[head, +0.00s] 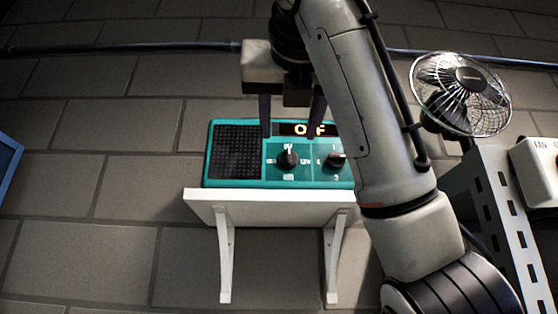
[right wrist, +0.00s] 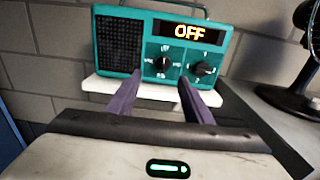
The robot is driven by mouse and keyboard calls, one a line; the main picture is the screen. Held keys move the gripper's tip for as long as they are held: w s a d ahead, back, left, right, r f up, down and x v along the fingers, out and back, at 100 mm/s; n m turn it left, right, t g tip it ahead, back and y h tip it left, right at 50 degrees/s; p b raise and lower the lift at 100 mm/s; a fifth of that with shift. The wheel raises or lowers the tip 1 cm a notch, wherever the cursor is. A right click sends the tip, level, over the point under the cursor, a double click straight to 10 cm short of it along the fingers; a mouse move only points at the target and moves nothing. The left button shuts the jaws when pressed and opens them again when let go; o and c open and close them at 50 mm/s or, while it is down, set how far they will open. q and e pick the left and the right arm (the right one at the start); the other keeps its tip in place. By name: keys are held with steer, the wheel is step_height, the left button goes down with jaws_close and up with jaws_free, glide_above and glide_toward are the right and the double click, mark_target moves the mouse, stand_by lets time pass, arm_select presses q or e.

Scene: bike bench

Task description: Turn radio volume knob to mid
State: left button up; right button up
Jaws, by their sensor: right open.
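A teal radio (head: 213,172) with a dark speaker grille stands on a white wall shelf. In the right wrist view the radio (right wrist: 150,30) has a display (right wrist: 190,31) that reads OFF. Two black knobs sit below it: a left knob (head: 289,159) and a right knob (head: 336,160). They also show in the right wrist view as the left knob (right wrist: 162,64) and the right knob (right wrist: 202,70). Labels around them are too small to read. My right gripper (head: 291,129) is open and empty, its dark fingers (right wrist: 160,92) apart in front of the radio. My left gripper is out of view.
The white shelf (head: 267,203) on two brackets is fixed to a grey block wall. A wire-caged fan (head: 462,92) and a white box labelled FAN (head: 537,168) stand at the right, beside a perforated metal strip (head: 497,200). A blue edge (head: 8,160) shows far left.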

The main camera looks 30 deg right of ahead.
mark_target(289, 152)
steer(key=p+x, duration=0.1)
steer(key=x, duration=0.2)
steer(key=p+x, duration=0.1)
steer(key=x, duration=0.1)
steer(key=p+x, duration=0.1)
steer(key=x, duration=0.2)
steer(key=shift+w+d+r, duration=0.1)
steer(key=shift+d+r, duration=0.25)
steer(key=shift+d, duration=0.15)
steer(key=shift+w+d, duration=0.25)
steer(key=shift+w, duration=0.15)
steer(key=c, duration=1)
